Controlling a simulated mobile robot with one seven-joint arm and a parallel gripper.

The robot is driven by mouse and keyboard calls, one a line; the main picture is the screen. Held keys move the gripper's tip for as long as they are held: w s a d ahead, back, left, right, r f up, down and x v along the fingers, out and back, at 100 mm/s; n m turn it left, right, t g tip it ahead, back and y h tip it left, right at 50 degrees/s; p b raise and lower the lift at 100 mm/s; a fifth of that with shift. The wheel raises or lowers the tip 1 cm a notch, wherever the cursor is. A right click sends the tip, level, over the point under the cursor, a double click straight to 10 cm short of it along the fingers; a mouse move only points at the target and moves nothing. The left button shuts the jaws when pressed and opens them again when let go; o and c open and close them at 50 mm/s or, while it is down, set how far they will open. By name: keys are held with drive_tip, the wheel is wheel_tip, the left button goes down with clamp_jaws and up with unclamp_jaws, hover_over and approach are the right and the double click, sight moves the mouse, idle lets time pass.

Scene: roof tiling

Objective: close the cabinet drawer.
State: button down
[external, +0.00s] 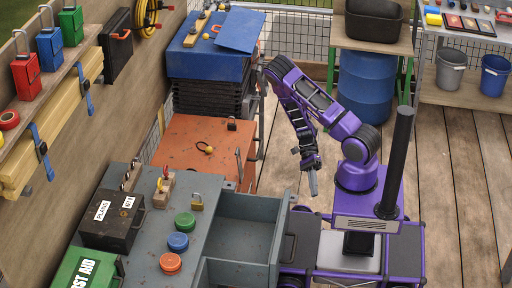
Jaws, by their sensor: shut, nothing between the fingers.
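The grey cabinet (160,240) stands at the lower left with its top covered by small items. Its drawer (280,238) is pulled out to the right, and the inside I can see looks empty. My gripper (313,188) hangs from the purple arm, pointing down, above and to the right of the drawer's far front corner. It is shut and empty, and looks apart from the drawer.
Red (171,263), blue (178,241) and green (185,221) discs, a padlock (196,202) and a black box (112,220) sit on the cabinet. An orange-brown cabinet (185,140) stands behind it. Wooden floor (450,150) lies clear at right.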

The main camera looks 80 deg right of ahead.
drive_tip(key=w+a+m+t+y, duration=0.2)
drive_tip(key=a+m+t, duration=0.1)
drive_tip(key=a+m, duration=0.3)
drive_tip(key=w+a+f+m+t+y, duration=0.1)
drive_tip(key=w+a+m+t+y, duration=0.2)
drive_tip(key=a+m, duration=0.4)
drive_tip(key=shift+w+a+t+b, duration=0.3)
drive_tip(key=shift+a+t, duration=0.5)
drive_tip(key=shift+a, duration=1.05)
drive_tip(key=b, duration=0.1)
hover_over(230, 226)
drive_tip(key=s, duration=0.1)
drive_tip(key=shift+s+a+f, duration=0.1)
drive_tip(key=shift+s+a, duration=0.05)
drive_tip(key=shift+s, duration=0.05)
drive_tip(key=shift+w, duration=0.7)
